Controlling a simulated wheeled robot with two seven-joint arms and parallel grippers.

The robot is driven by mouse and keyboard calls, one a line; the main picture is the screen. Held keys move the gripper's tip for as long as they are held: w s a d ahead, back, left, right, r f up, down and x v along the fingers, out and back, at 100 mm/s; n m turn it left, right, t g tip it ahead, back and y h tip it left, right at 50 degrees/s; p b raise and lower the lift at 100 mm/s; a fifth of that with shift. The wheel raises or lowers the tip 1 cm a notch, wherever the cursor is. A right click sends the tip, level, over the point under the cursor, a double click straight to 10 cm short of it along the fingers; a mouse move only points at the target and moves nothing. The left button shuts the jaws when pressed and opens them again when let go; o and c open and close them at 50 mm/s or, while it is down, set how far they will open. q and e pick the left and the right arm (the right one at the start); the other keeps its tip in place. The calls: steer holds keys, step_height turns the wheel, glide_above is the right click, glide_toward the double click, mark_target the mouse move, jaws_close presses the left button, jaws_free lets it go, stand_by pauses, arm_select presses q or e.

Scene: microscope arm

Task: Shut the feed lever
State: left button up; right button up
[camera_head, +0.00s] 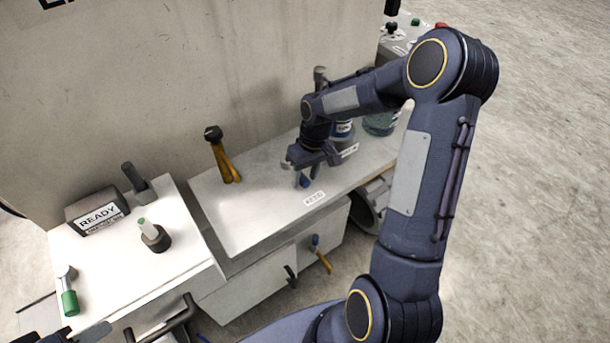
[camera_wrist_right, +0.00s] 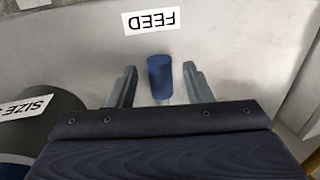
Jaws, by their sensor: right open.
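The feed lever has a blue handle (camera_wrist_right: 160,78) on a pale stem, beside a white FEED label (camera_wrist_right: 150,21) on the grey panel. In the head view, the blue handle (camera_head: 304,181) shows just below my right gripper (camera_head: 296,165). In the wrist view, my right gripper (camera_wrist_right: 160,72) is open, with one finger on each side of the blue handle and visible gaps on both sides. The base of the lever is hidden behind the gripper body. A dark part at the bottom left of the head view appears to be my left gripper (camera_head: 75,335), mostly cut off.
A yellow lever with a black knob (camera_head: 213,133) stands left on the same panel. Jars (camera_head: 380,124) stand behind my right arm. A dark cylinder with a SIZE label (camera_wrist_right: 35,122) is close to the right gripper. A READY sign (camera_head: 98,215) stands on the left cabinet.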

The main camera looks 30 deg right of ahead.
steer(key=shift+f, duration=0.25)
jaws_close()
steer(key=shift+a, duration=0.15)
